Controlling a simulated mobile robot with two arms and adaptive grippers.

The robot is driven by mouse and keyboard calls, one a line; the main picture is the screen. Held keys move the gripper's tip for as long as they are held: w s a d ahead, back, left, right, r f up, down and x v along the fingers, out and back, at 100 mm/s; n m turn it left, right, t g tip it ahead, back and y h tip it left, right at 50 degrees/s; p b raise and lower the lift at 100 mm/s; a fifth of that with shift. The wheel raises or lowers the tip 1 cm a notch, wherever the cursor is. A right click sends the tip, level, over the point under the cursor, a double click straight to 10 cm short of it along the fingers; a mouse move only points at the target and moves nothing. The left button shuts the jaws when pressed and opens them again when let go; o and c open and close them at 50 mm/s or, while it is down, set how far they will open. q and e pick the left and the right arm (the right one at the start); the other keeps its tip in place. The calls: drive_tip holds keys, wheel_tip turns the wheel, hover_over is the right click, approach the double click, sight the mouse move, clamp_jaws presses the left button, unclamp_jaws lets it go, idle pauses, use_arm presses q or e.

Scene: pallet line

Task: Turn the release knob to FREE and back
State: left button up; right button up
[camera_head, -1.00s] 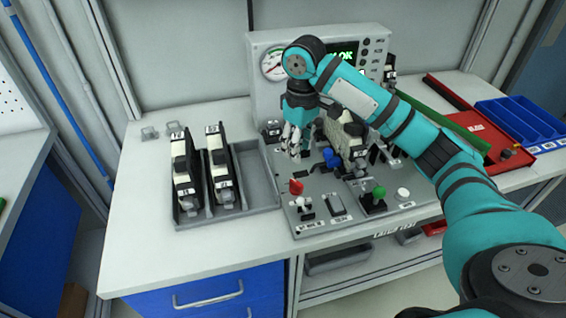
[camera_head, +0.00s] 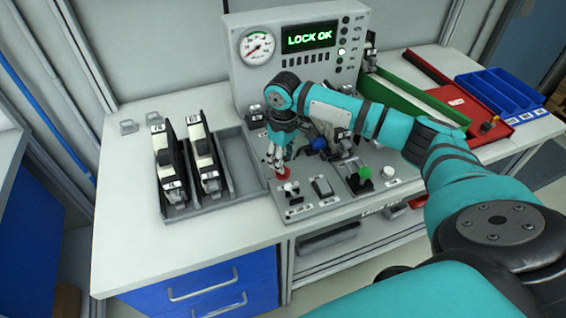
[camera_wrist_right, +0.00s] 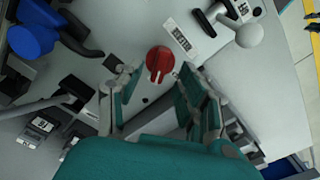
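The release knob (camera_wrist_right: 159,62) is red with a pale pointer line, on the grey control panel (camera_wrist_right: 235,85). In the head view the red knob (camera_head: 285,174) shows at the panel's left part, just below my right gripper (camera_head: 277,160). In the right wrist view my right gripper (camera_wrist_right: 158,84) is open, with one finger on each side of the knob's near edge; the fingers look apart from it. A label beside the knob is too small to read. The display (camera_head: 308,37) reads LOCK OK. My left gripper is not in view.
A white ball-topped lever (camera_wrist_right: 249,35) and a blue knob (camera_wrist_right: 32,34) stand near the gripper. A green-knobbed lever (camera_head: 364,172) is to the right. A grey tray (camera_head: 240,165) with two black-and-white units is left. Red and blue bins (camera_head: 500,95) stand far right.

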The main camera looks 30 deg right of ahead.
drive_tip(key=shift+f, duration=1.4)
drive_tip(key=c, duration=0.8)
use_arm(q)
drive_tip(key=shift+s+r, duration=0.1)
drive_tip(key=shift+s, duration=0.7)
